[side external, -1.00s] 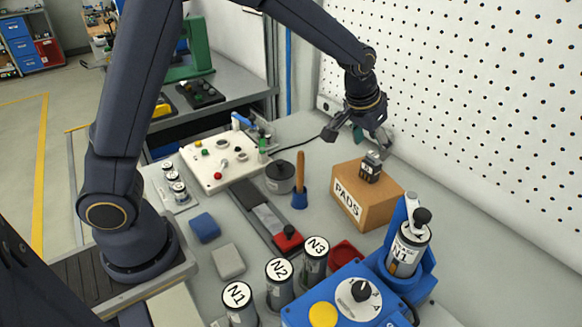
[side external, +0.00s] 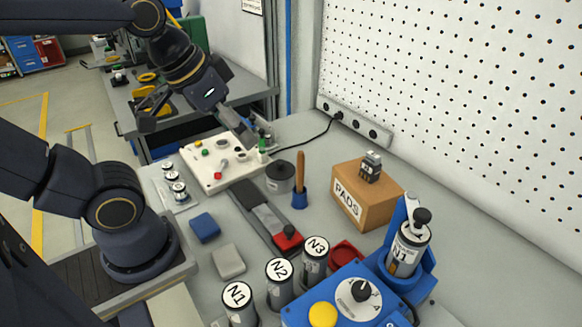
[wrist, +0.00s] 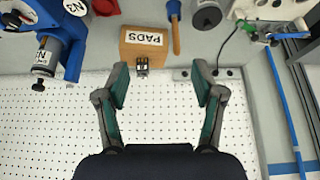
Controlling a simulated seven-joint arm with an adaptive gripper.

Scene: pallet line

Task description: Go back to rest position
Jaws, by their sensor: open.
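My gripper (side external: 197,130) is in the upper left of the side view, above the bench near the white control panel (side external: 196,176). Its two fingers are spread wide apart. In the wrist view my gripper (wrist: 160,82) shows green-padded fingers with nothing between them. The cardboard PADS box (side external: 350,206) stands on the bench to the right, with a small dark block (side external: 371,167) on top. The box also shows in the wrist view (wrist: 133,50), beyond the fingertips.
Canisters N1 (side external: 238,303), N2 (side external: 279,285) and N3 (side external: 314,262) stand near the front, beside a blue machine (side external: 335,285) with a yellow button. A wooden-handled tool (side external: 300,180) stands upright. A pegboard wall (side external: 460,110) bounds the right side. A power strip (side external: 355,122) runs along its base.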

